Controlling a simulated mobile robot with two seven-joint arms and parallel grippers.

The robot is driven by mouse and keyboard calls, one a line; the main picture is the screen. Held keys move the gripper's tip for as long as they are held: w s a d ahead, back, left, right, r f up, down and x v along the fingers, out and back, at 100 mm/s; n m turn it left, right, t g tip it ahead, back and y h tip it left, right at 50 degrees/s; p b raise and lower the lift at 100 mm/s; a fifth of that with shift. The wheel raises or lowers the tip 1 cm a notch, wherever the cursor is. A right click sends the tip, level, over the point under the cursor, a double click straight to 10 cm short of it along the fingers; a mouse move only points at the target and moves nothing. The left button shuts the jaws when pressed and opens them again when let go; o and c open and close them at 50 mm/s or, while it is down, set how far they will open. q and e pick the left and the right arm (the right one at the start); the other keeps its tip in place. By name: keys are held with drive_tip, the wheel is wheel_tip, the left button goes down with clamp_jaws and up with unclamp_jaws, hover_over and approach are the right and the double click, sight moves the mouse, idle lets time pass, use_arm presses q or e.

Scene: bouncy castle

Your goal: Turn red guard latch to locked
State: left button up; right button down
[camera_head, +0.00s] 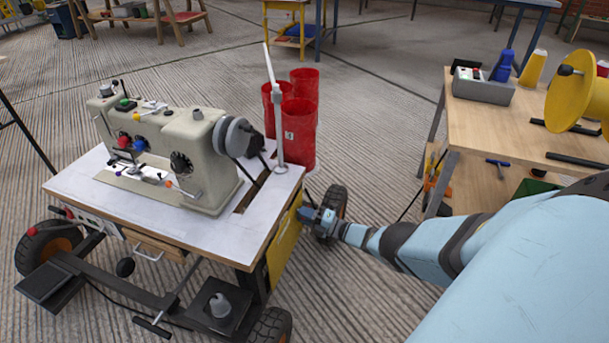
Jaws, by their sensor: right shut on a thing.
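A sewing machine (170,150) stands on a white-topped wheeled table (240,225). A yellow guard panel (284,245) hangs upright on the right side of this table, below the top. My right gripper (307,214) reaches in from the right and is shut at the upper right edge of the yellow panel. The red guard latch cannot be made out; the gripper covers the place where it is shut, so the latch's turn position is hidden. My left gripper is not in view.
Red cylinders (300,130) stand behind the table's right corner, beside a thin upright post (278,120). A wooden workbench (500,130) with a yellow spool (575,95) stands at the right. A black wheel (334,205) is close behind my gripper.

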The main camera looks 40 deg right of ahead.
drive_tip(key=c, duration=1.1)
unclamp_jaws()
drive_tip(key=shift+d+r, duration=0.15)
use_arm(q)
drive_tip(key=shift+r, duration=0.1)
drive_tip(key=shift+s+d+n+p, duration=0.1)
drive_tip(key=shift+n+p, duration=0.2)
drive_tip(key=shift+p, duration=0.05)
use_arm(e)
drive_tip(key=v, duration=1.3)
drive_tip(key=shift+s, duration=0.3)
